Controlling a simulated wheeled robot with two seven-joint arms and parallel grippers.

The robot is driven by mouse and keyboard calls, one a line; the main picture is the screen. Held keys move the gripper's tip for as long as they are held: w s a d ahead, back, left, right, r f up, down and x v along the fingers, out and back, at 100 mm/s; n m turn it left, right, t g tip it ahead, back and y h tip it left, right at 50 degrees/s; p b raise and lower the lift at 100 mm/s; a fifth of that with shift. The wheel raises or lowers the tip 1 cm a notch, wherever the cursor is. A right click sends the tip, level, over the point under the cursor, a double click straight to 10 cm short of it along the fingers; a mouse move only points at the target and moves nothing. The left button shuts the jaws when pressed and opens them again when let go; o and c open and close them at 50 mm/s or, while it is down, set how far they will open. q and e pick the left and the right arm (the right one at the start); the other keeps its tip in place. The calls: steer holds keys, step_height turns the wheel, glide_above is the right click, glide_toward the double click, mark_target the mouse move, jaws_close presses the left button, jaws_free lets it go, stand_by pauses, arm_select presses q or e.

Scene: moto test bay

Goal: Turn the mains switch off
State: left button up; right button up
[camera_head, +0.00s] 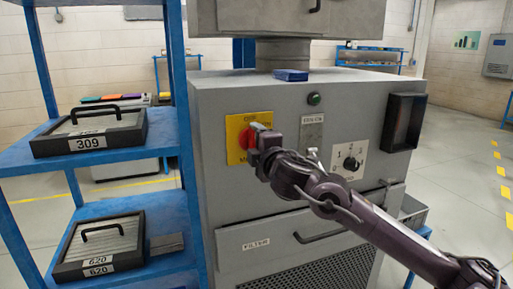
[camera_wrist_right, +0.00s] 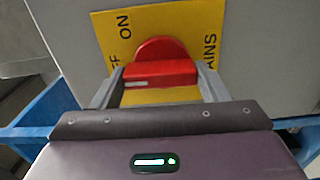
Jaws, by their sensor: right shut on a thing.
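The mains switch (camera_head: 243,137) is a red knob on a yellow plate (camera_head: 232,150) on the front of a grey cabinet. In the right wrist view the red knob (camera_wrist_right: 160,60) sits between my fingers, and the yellow plate (camera_wrist_right: 110,30) carries the words ON and MAINS, with a partly hidden word ending in FF. My right gripper (camera_head: 256,136) is at the knob and shut on it, one finger on each side. In the head view the gripper covers part of the knob and plate. My left gripper is not in view.
The grey cabinet (camera_head: 220,200) also bears a green button (camera_head: 314,98), a rotary dial (camera_head: 351,163), a dark framed window (camera_head: 403,122) and a drawer marked FILTER. A blue shelf (camera_head: 180,215) with cases 309 (camera_head: 90,128) and 620 (camera_head: 98,240) stands close on the left. Open floor lies right.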

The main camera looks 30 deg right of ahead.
steer(key=shift+n, duration=0.3)
steer(key=o, duration=1)
steer(key=shift+s, duration=0.1)
steer(key=shift+b+v, duration=0.75)
steer(key=shift+v, duration=3.05)
